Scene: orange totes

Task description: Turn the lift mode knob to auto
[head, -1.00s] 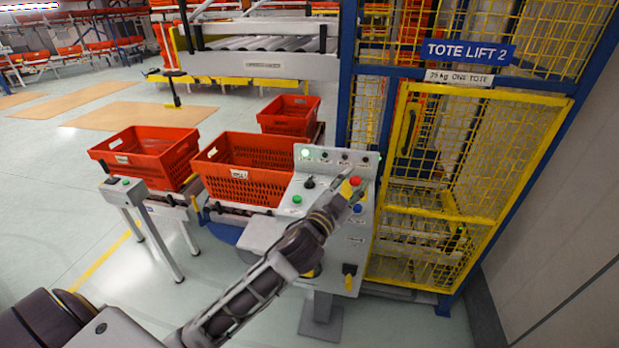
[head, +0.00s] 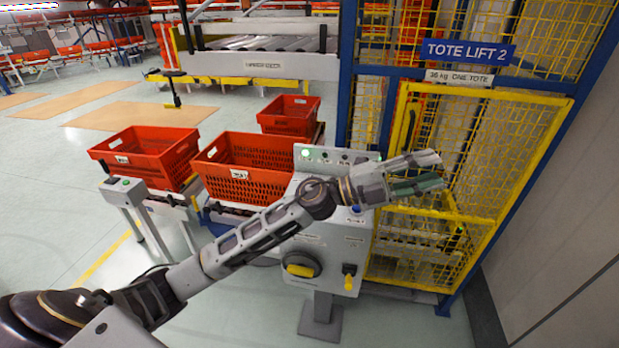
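The grey control console (head: 335,240) stands in front of the caged lift. The small black selector knob on its sloped face, visible earlier, is now hidden behind my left arm. A large yellow rotary handle (head: 300,266) sits low on the console front, and a smaller yellow-and-black switch (head: 349,277) is to its right. Their labels are too small to read, so I cannot tell which is the lift mode knob. My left gripper (head: 441,170) is in front of the cage, past the console's right edge, with its fingers apart and nothing between them. My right gripper is out of view.
The yellow mesh cage (head: 480,150) under the TOTE LIFT 2 sign (head: 468,52) is right of the console. Orange totes (head: 245,165) sit on conveyors to the left. A small button post (head: 124,186) stands at the left. A blue button (head: 357,209) shows beside my arm.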

